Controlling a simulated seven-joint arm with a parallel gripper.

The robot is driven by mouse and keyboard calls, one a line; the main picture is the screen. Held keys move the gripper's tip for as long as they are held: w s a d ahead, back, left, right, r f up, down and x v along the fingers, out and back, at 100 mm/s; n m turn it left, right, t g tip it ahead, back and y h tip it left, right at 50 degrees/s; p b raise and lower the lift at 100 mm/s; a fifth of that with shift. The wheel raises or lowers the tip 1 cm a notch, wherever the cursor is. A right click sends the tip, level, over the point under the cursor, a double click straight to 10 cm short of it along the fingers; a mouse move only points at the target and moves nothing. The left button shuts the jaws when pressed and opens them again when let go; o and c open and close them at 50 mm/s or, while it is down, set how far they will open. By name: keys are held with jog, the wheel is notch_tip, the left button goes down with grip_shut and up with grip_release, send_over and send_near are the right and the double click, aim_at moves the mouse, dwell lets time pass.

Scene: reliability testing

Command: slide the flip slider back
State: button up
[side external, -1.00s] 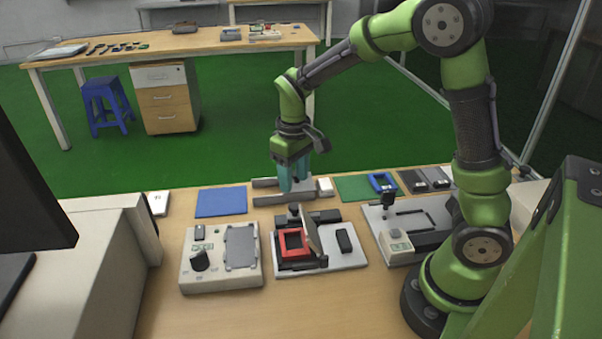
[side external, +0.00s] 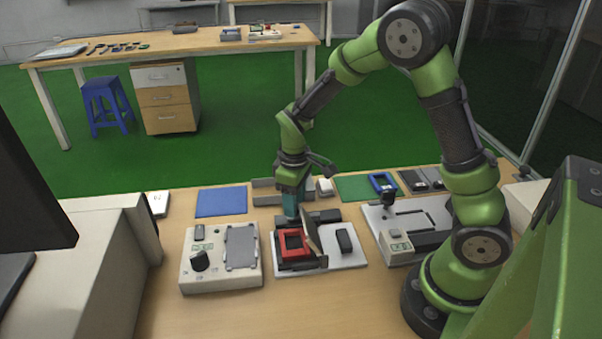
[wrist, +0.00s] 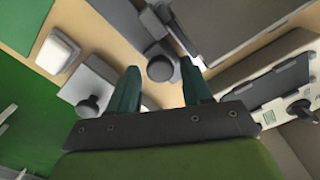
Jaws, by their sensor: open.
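The flip slider is the middle fixture, a light base plate (side external: 352,258) with a red frame (side external: 294,243), a tilted grey flap (side external: 312,231) standing beside the frame, and a black block at the right. My gripper (side external: 291,213) points down at the back edge of this fixture, behind the red frame. In the wrist view a round dark knob (wrist: 160,68) shows between the two spread teal fingertips, with gaps on both sides. In the side view my fingers hide this knob. My gripper is open and holds nothing; contact with the knob cannot be told.
A control box (side external: 222,272) with a black dial stands to the left. Another fixture (side external: 420,215) with a black upright knob stands to the right. Grey bars (side external: 266,198), a small white box (side external: 325,187) and a blue mat (side external: 221,202) lie behind. The front table is clear.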

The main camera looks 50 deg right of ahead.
jog(key=shift+f, duration=0.3)
jog(key=shift+r, duration=2.3)
jog(key=shift+s+a+r, duration=0.1)
jog(key=shift+s+r, duration=0.05)
jog(key=shift+r, duration=0.25)
jog(key=s+a+r+m+t+y, duration=0.1)
jog(key=s+a+r+m+t, duration=0.1)
jog(key=s+r, duration=0.5)
jog(key=s+a+r+m+t+y, duration=0.1)
jog(key=s+a+r+m+t, duration=0.2)
jog(key=s+r+m+t, duration=0.2)
notch_tip(320, 180, up, 3)
jog(key=shift+s+a, duration=0.25)
jog(key=shift+s, duration=0.75)
